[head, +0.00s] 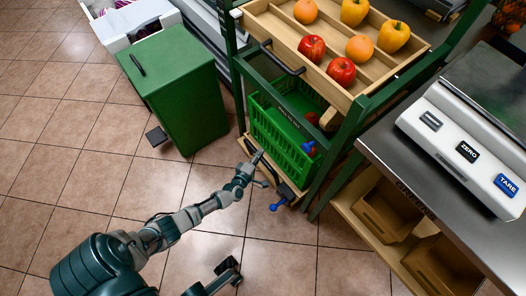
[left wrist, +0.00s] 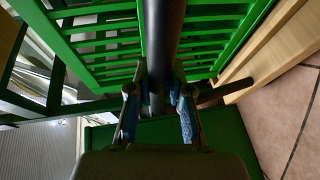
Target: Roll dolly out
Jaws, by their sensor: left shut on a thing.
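The low wooden dolly (head: 241,147) is under the shelf stand and carries a green slatted crate (head: 282,136). The crate also shows in the left wrist view (left wrist: 215,40). My left gripper (head: 255,172) is at the dolly's front edge. In the left wrist view its blue-padded fingers (left wrist: 159,112) are shut on a dark round handle bar (left wrist: 163,45), which runs up in front of the crate. A dark part of mine (head: 226,273) at the bottom of the head view seems to be my right gripper, and its jaws are unclear.
A green bin (head: 175,90) stands close left of the dolly. A wooden tray (head: 330,75) of peppers and fruit sits above it on the green stand. A counter (head: 440,190) with a scale is at right. Tiled floor (head: 275,255) in front is clear.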

